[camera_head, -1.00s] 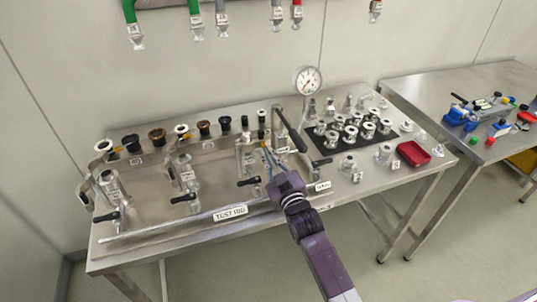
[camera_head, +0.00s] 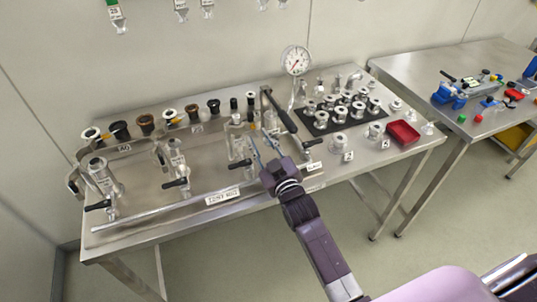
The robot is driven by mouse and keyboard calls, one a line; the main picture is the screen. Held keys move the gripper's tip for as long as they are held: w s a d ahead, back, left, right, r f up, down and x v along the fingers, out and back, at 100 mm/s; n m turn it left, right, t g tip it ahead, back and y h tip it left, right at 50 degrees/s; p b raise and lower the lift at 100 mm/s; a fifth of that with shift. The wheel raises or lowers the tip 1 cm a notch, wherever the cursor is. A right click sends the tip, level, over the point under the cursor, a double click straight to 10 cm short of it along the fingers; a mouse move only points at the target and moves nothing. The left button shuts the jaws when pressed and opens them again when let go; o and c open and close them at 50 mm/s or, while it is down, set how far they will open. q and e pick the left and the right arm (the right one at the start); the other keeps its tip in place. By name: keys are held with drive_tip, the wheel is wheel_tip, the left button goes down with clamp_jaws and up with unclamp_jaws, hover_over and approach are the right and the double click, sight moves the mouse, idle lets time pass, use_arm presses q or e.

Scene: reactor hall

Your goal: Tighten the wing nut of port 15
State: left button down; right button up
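The test rig stands on the steel bench (camera_head: 150,232), with several upright metal ports that have black-handled levers. One port (camera_head: 104,178) is at the left, one (camera_head: 172,158) in the middle, and one (camera_head: 237,140) beside my gripper. Their small labels are too blurred to read, so I cannot tell which is port 15, and no wing nut shows clearly. My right gripper (camera_head: 258,135) reaches in from below; its two thin fingers are apart with a gap between them. The fingertips overlap the fittings right of the third port; contact cannot be told. My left gripper is out of view.
A long black lever (camera_head: 283,112) and a pressure gauge (camera_head: 295,61) rise just behind my gripper. A black mat (camera_head: 318,130) with several metal fittings and a red tray (camera_head: 403,134) lie to the right. Black and brown caps (camera_head: 146,123) line the bench's back.

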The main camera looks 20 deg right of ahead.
drive_tip(key=s, duration=1)
drive_tip(key=shift+s+d, duration=0.15)
drive_tip(key=shift+d, duration=0.05)
